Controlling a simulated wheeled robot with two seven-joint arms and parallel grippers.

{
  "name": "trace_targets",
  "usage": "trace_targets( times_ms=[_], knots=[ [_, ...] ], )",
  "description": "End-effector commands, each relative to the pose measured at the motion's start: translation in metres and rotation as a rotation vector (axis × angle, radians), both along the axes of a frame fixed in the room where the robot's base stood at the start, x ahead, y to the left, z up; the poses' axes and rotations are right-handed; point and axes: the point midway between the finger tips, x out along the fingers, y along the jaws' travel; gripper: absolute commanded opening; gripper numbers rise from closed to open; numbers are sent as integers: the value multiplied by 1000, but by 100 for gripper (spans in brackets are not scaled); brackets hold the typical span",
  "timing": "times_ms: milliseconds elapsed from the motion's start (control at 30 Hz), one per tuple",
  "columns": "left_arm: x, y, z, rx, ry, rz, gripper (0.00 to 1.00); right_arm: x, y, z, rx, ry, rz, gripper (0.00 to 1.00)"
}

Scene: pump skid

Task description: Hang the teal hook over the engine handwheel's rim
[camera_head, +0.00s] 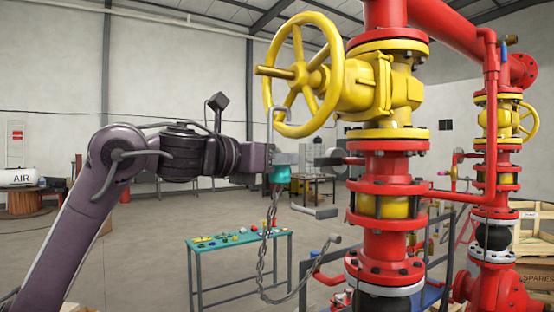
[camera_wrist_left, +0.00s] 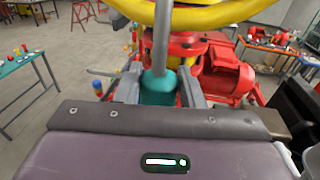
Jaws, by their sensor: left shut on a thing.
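The large yellow handwheel (camera_head: 338,75) faces left on its yellow valve, at upper centre. My left gripper (camera_head: 281,160) is just below it, shut on the teal hook's body (camera_head: 280,175). In the left wrist view, the teal body (camera_wrist_left: 158,87) sits between the fingers (camera_wrist_left: 160,90). The hook's grey shank (camera_head: 269,125) stands upright from it to the lower left rim. In the wrist view the shank (camera_wrist_left: 161,40) crosses in front of the yellow rim (camera_wrist_left: 215,15). The hook's tip is not clear, and I cannot tell whether it touches the rim. My right gripper does not show.
A chain (camera_head: 262,255) hangs slack from the teal body and curves up to a grey end (camera_head: 335,239) near the red pipework (camera_head: 386,230). A teal table (camera_head: 240,242) with small parts stands beyond. Open floor lies to the left.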

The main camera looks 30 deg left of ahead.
Motion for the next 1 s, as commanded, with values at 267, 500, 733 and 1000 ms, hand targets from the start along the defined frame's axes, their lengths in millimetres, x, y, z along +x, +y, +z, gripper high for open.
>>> trace_targets(
  times_ms=[267, 500, 733, 1000],
  knots=[
    [2, -1, 1, -1, -1, 0, 10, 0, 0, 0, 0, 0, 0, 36],
    [9, -5, 1, -1, -1, 0, 10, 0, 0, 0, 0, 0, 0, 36],
    [16, -10, 1, -1, -1, 0, 10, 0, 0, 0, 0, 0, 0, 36],
    [24, -15, 1, -1, -2, -1, 10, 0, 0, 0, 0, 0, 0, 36]
  ],
)
